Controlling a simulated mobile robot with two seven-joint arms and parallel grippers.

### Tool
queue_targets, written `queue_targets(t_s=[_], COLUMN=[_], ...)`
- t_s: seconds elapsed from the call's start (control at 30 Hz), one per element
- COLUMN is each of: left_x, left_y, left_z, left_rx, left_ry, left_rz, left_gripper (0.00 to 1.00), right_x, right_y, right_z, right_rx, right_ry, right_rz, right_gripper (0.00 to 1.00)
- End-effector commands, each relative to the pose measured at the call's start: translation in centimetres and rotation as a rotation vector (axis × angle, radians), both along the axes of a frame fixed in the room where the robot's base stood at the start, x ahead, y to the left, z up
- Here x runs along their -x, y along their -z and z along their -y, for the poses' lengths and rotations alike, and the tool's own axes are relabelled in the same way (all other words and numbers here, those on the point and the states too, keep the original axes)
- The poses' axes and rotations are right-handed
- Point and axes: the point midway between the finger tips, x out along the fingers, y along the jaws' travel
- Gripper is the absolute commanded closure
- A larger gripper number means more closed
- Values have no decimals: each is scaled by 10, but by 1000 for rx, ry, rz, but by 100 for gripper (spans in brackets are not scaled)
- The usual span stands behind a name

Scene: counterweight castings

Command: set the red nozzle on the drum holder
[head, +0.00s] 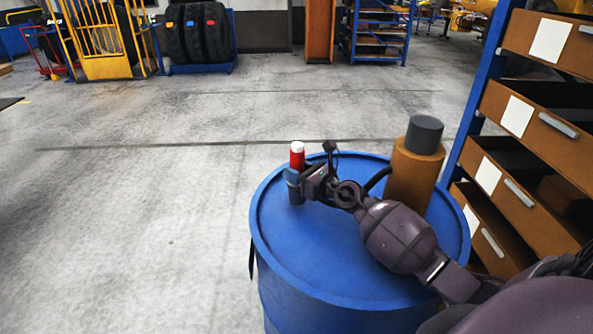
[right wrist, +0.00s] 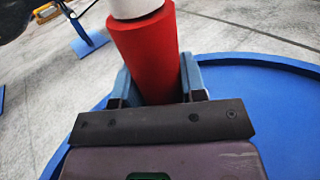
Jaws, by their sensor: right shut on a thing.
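The red nozzle (head: 297,158) has a white end at its top and stands about upright at the left part of the blue drum's top (head: 330,256). My right gripper (head: 295,184) is shut on it, with blue-grey fingers around its lower part. In the right wrist view the red nozzle (right wrist: 147,50) sits between the two fingers (right wrist: 157,84), its white end upward. Its lower end is hidden by the gripper, so I cannot tell whether it touches anything below. I cannot make out a separate drum holder. My left gripper is not in view.
A brown cylinder (head: 413,178) with a dark grey top stands on the drum's back right, beside my right arm. A blue rack with brown bins (head: 520,195) stands close on the right. The grey floor (head: 150,200) to the left is clear.

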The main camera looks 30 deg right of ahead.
Motion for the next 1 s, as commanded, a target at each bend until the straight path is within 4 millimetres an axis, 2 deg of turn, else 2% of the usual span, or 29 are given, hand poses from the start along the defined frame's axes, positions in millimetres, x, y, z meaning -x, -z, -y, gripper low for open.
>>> queue_targets(t_s=[0.23, 0.27, 0.43, 0.77, 0.87, 1.0], left_x=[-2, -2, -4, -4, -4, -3], left_y=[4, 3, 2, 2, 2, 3], left_z=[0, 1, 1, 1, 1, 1], left_rx=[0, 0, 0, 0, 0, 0], left_ry=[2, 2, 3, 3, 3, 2], left_rz=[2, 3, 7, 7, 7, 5], left_gripper=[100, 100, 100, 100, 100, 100], right_x=[0, 0, 0, 2, 10, 29], right_y=[4, 3, 3, 6, 6, 6], right_z=[0, 0, 0, 1, 3, 9], right_rx=[0, 0, 0, 1, 0, 2], right_ry=[0, 0, 0, 0, 1, 0], right_rz=[2, 2, 2, -2, -3, -3], right_gripper=[79, 57, 32, 32, 32, 32])
